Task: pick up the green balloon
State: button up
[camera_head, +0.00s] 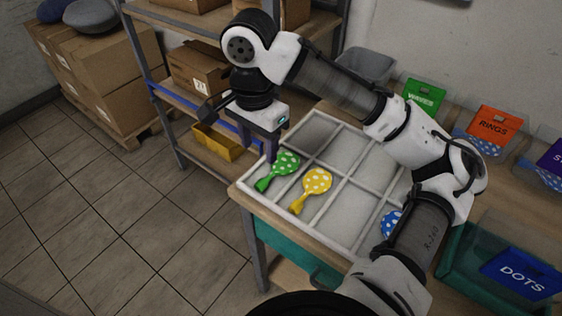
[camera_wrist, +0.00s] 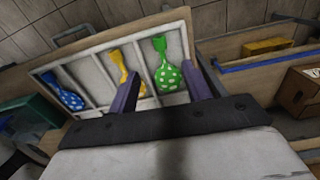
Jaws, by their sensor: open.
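The green balloon (camera_head: 282,166) with white dots lies in a compartment of the white divided tray (camera_head: 318,212). In the wrist view the green balloon (camera_wrist: 168,76) shows between my gripper's two fingers. My gripper (camera_head: 257,150) is open and empty, above and just left of the green balloon in the head view. A yellow balloon (camera_head: 317,182) with white dots lies in the neighbouring compartment. A blue dotted balloon (camera_head: 390,222) is partly hidden behind my arm. The wrist view shows the yellow balloon (camera_wrist: 121,70) and blue balloon (camera_wrist: 68,97) too.
The tray sits on a wooden table beside a shelf with cardboard boxes (camera_head: 196,72) and a yellow bin (camera_head: 222,142). Bins labelled RINGS (camera_head: 493,124), WAVES (camera_head: 424,97) and DOTS (camera_head: 518,274) stand at right. Tray dividers rise between compartments.

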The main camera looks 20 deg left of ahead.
send_over(262, 181)
notch_tip(262, 181, down, 6)
jog(key=shift+s+f, duration=0.1)
jog(key=shift+f+p, duration=0.55)
jog(key=shift+f, duration=2.05)
jog(key=c, duration=0.9)
